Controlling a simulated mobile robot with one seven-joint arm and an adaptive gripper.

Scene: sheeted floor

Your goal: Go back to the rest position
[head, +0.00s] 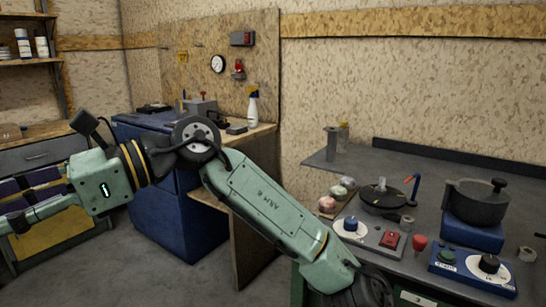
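My arm rises from the bottom right, bends at a dark round joint in the upper middle and reaches down to the left. Its green wrist part is at the left, with a small dark box on a stalk above it. The arm runs toward the left edge of the head view. I cannot make out my gripper's fingers there, nor anything held. The arm is stretched out in front of the blue cabinet (150,205) and apart from the worktop at the right.
A spray bottle (253,107) stands on the wooden bench behind my arm. Bare floor (150,275) shows at the lower left.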

